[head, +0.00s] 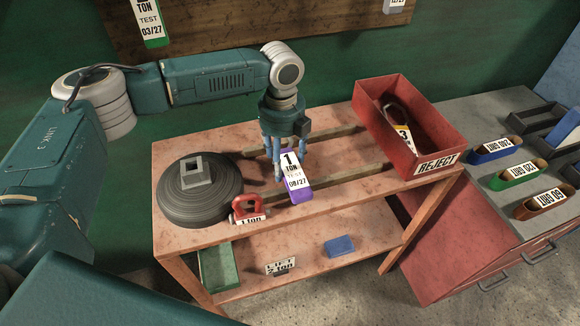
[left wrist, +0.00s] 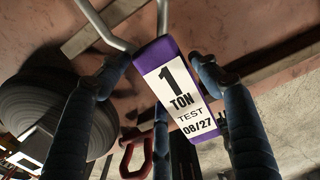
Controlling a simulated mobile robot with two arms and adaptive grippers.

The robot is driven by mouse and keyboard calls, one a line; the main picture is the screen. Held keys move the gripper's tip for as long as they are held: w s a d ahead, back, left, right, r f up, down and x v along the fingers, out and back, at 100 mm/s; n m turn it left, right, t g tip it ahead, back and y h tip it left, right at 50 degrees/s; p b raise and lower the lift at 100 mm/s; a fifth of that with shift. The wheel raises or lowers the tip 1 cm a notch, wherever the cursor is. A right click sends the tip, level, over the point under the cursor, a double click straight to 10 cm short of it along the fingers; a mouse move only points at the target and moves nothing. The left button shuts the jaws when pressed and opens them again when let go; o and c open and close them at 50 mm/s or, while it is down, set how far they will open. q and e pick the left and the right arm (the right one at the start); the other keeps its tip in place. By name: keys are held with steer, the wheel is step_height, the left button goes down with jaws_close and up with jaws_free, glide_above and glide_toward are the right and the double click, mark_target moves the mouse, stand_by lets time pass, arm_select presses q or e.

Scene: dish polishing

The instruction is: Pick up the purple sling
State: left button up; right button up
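The purple sling (head: 300,196), with a white label reading 1 TON TEST 08/27, is at the middle of the workbench. My left gripper (head: 280,170) points down over the bench, just left of and behind the label. In the left wrist view the purple sling (left wrist: 179,88) shows between the spread blue fingers of my left gripper (left wrist: 158,68). The fingertips are close to its sides, with small gaps; I cannot tell if any touches. A third finger is partly hidden behind the sling. My right gripper is not in view.
On the bench (head: 200,240) stand a round black weight (head: 180,208) at left and a red shackle (head: 247,207) close to the sling. A red REJECT bin (head: 440,138) with a sling inside is at right.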

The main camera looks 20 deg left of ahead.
arm_select(q)
steer(key=c, duration=1)
steer(key=shift+r, duration=0.15)
